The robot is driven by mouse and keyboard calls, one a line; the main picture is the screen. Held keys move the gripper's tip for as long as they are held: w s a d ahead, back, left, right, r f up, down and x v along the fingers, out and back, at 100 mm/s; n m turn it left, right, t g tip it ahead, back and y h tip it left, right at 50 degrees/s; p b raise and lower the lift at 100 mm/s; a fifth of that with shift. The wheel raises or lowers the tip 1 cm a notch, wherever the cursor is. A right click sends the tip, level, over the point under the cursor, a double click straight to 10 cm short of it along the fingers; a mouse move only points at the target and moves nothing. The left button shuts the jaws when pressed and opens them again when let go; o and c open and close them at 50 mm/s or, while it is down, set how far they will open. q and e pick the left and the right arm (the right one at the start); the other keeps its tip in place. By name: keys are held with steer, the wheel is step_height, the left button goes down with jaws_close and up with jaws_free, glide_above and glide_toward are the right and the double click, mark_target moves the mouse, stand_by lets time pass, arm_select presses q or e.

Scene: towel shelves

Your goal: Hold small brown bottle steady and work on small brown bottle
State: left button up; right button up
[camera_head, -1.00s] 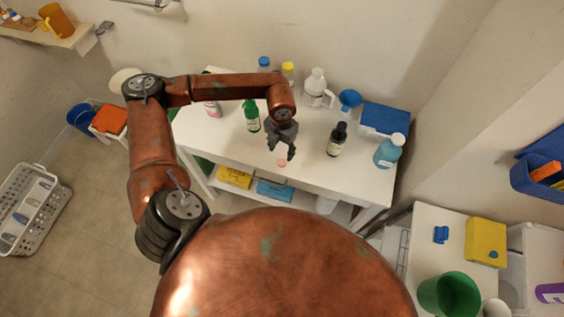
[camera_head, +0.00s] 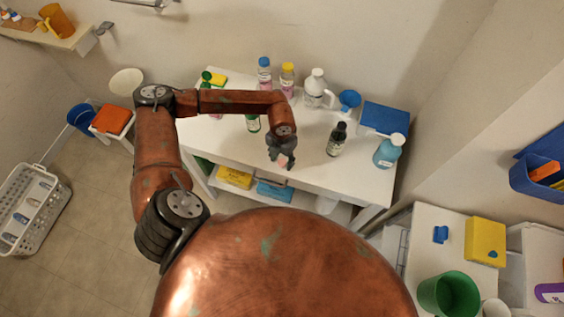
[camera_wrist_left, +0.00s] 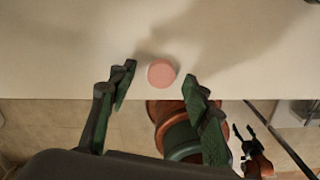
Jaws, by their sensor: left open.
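A small dark bottle with a pale label (camera_head: 337,140) stands upright on the white table; I cannot tell for sure that it is the small brown bottle. My left gripper (camera_head: 281,163) is over the table's front edge, left of that bottle and apart from it. In the left wrist view its fingers (camera_wrist_left: 155,90) are spread, with a round pink disc (camera_wrist_left: 162,73) on the table just beyond and between the tips. The disc also shows at the gripper in the head view (camera_head: 283,160). Part of my right arm, with small dark fingers (camera_wrist_left: 243,132), shows in the left wrist view.
A blue bottle (camera_head: 389,151), a blue box (camera_head: 385,118), a white jug (camera_head: 315,90) and a blue funnel (camera_head: 349,99) stand right and behind. Yellow (camera_head: 235,177) and blue (camera_head: 274,191) packs lie on the lower shelf.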

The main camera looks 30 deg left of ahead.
arm_select(q)
steer(key=shift+f, duration=0.2)
steer(key=shift+c, duration=0.5)
steer(key=c, duration=0.7)
steer(key=shift+r, duration=0.1)
